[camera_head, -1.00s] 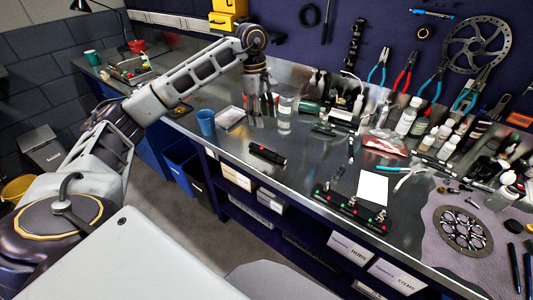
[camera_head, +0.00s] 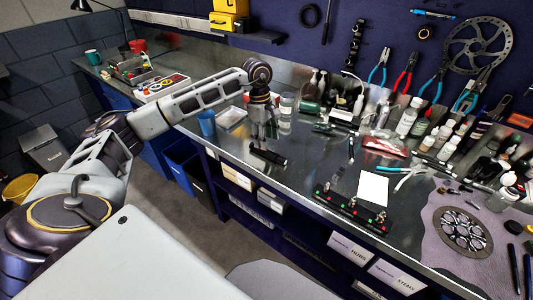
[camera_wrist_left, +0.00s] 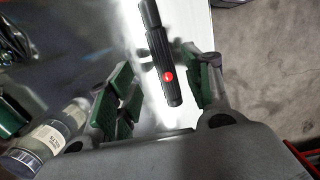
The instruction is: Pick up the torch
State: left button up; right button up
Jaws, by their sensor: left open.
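The torch (camera_head: 268,154) is a black cylinder lying on the metal bench near its front edge. My left gripper (camera_head: 264,143) points down just above and behind it in the head view. In the left wrist view the torch (camera_wrist_left: 161,58), with a red button, lies between the two green-padded fingers of the left gripper (camera_wrist_left: 160,95). The fingers stand apart, with gaps visible on both sides of the torch. My right gripper does not show.
A blue cup (camera_head: 206,121) and a clear tray (camera_head: 232,117) stand left of the torch. A glass jar (camera_head: 286,105) stands behind it. A black strip with several switches (camera_head: 351,209) lies to the right. The bench's front edge is close.

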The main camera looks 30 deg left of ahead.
aim_at(267, 153)
pick_arm(q)
jog(key=shift+f, duration=0.25)
jog(key=f, duration=0.3)
jog(key=shift+s+d+f+p, duration=0.15)
jog(key=shift+s+d+p, duration=0.1)
jog(key=shift+p, duration=0.15)
jog(key=shift+f, duration=0.6)
jog(key=shift+d+f, duration=0.1)
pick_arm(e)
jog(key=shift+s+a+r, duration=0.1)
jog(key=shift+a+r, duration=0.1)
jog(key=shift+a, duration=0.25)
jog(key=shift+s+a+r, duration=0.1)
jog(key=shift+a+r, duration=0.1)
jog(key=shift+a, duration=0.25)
